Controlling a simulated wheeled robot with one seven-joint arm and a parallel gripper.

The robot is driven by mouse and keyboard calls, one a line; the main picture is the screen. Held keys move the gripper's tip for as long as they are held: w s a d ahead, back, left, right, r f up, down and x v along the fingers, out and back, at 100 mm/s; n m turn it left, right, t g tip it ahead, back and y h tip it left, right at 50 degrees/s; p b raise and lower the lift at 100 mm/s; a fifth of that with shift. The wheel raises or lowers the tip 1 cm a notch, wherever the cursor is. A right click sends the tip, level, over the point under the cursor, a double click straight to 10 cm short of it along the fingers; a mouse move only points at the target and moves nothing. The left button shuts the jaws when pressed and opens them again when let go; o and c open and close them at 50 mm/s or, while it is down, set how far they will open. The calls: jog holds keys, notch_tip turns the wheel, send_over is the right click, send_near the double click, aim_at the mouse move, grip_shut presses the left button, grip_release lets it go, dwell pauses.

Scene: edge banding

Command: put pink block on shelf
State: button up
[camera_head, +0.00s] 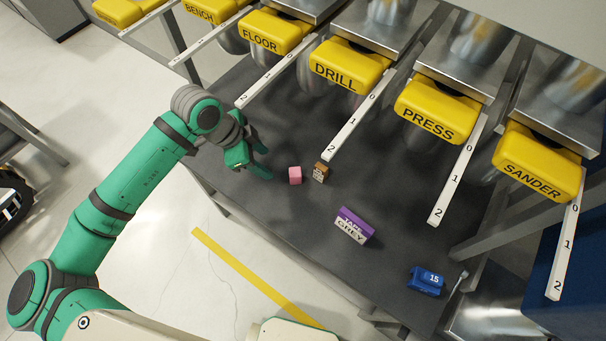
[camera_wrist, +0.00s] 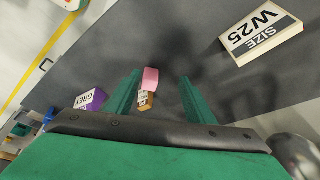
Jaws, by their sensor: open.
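The pink block (camera_head: 295,175) is a small cube on the dark grey shelf surface (camera_head: 400,270), right beside a small brown labelled block (camera_head: 321,172). My gripper (camera_head: 262,163) is just to the left of the pink block in the head view, apart from it. In the wrist view, my gripper (camera_wrist: 161,90) is open and empty, with two green fingers. The pink block (camera_wrist: 150,79) shows there between the fingertips, nearer the left finger, with the brown block (camera_wrist: 146,100) just below it. I cannot tell the exact depth between the fingers and the pink block.
A purple and white tape box (camera_head: 354,226) and a blue item marked 15 (camera_head: 427,281) lie to the right. A SIZE W25 sign (camera_wrist: 261,34) shows in the wrist view.

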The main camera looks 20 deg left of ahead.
aim_at(292, 172)
jog(key=shift+m+g+h, duration=0.4)
jog(key=shift+m, duration=0.3)
jog(key=shift+w+d+f, duration=0.4)
jog(key=shift+d+f, duration=0.8)
jog(key=shift+f, duration=0.1)
jog(key=shift+w+d+f, duration=0.4)
jog(key=shift+d+f, duration=0.8)
jog(key=shift+f, duration=0.1)
jog(key=shift+w+d+f, duration=0.4)
jog(key=shift+d+f, duration=0.8)
jog(key=shift+f, duration=0.1)
jog(key=c, duration=1.2)
jog(key=shift+c, duration=0.2)
